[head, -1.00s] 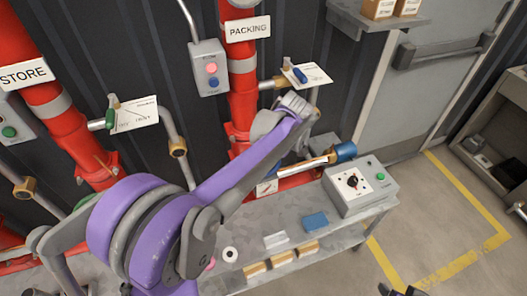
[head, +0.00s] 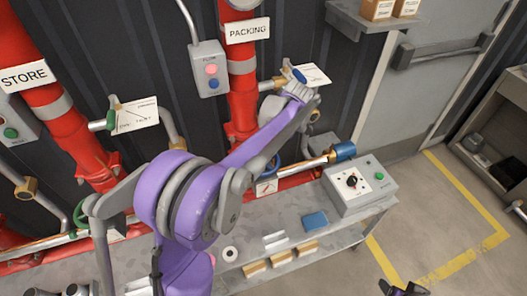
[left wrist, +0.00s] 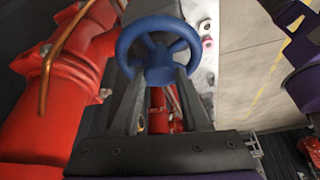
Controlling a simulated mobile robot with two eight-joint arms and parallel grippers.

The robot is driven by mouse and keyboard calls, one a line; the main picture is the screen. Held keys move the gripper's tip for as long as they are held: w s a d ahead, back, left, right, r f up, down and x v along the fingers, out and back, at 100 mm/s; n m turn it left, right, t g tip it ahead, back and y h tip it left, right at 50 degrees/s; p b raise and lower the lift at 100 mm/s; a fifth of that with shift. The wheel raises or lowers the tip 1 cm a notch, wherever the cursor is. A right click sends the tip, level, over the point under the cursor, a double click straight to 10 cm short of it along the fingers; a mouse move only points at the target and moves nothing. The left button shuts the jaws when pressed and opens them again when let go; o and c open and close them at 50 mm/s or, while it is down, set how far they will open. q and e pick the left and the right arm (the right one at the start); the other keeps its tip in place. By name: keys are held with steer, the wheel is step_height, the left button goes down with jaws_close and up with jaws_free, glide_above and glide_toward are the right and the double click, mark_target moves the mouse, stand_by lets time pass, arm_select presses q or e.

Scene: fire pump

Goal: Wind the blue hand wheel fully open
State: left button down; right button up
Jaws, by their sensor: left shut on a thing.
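The blue hand wheel (left wrist: 158,48) fills the upper middle of the left wrist view, with its spokes and hub facing me. My left gripper (left wrist: 160,75) is shut on the wheel, its two dark fingers at the near side of the rim. In the head view only a bit of blue rim (head: 273,168) shows behind my left arm. My left gripper is hidden there by the arm. My right gripper (head: 401,289) shows at the bottom edge of the head view, its dark fingers apart, with nothing seen between them.
A grey control box (head: 360,187) sits on the bench (head: 285,265) with small items. A blue-lever valve (head: 298,75) is near my left arm. Floor to the right is open.

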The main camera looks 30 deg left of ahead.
arm_select(q)
steer(key=n+g+h, duration=0.1)
steer(key=n, duration=0.2)
steer(key=shift+a+n, duration=0.1)
steer(key=shift+n, duration=0.2)
steer(key=n, duration=0.2)
steer(key=n+h, duration=0.1)
steer(key=n, duration=0.1)
steer(key=shift+g+h+p, duration=0.3)
steer(key=shift+g, duration=0.1)
steer(key=c, duration=0.5)
jaws_free()
